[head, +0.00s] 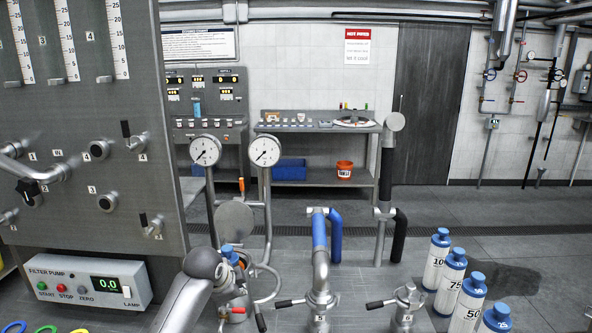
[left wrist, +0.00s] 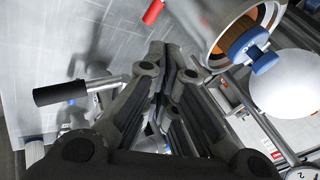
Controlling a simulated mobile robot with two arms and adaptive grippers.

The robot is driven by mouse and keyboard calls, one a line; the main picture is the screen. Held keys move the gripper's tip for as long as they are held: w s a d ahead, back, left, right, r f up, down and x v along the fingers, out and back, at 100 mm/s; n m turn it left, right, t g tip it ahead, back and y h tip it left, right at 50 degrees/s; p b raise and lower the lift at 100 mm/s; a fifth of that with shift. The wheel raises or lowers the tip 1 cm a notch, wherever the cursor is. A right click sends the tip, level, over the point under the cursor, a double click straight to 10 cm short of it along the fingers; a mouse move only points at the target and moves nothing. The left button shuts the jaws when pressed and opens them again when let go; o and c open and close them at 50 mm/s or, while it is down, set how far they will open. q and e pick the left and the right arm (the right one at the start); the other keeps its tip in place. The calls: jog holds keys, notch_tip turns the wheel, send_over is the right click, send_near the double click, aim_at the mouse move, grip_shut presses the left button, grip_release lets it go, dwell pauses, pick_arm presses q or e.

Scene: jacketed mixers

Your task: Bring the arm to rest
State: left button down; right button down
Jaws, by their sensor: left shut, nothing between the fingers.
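My left arm (head: 198,285) rises from the bottom of the head view, in front of the pipework and to the right of the filter pump box. Its gripper cannot be made out clearly there. In the left wrist view my left gripper (left wrist: 160,55) is shut, its dark fingers together with nothing between them. A black-handled lever (left wrist: 62,93) is to the left of the fingers. A metal cylinder with a blue knob (left wrist: 258,50) is at upper right, apart from the fingers as seen. My right gripper shows in neither view.
The valve panel (head: 95,175) and filter pump box (head: 88,282) are at left. Two gauges (head: 206,150) (head: 265,150) stand on pipes. Several blue-capped bottles (head: 451,270) stand at right. Floor beyond (head: 480,215) is open.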

pick_arm(q)
jog(key=s+a+f+n+g, duration=0.1)
jog(key=s+f+n, duration=0.2)
jog(key=s+f, duration=0.6)
jog(key=s+f+n+g, duration=0.1)
jog(key=s+f+n, duration=0.3)
jog(key=s, duration=0.9)
jog(key=s+a+n+g, duration=0.1)
jog(key=s+a+n, duration=0.15)
jog(key=s, duration=0.85)
jog(key=s+a+n, duration=0.2)
jog(key=s+n, duration=0.1)
jog(key=s, duration=0.8)
notch_tip(320, 180, down, 26)
jog(key=g+b, duration=0.2)
jog(key=s+a+f+g+y, duration=0.1)
jog(key=s+a+f, duration=0.1)
jog(key=s+f, duration=1.6)
jog(key=shift+a+f+m+b, duration=0.25)
jog(key=shift+f+m+b, duration=0.15)
jog(key=shift+f, duration=0.3)
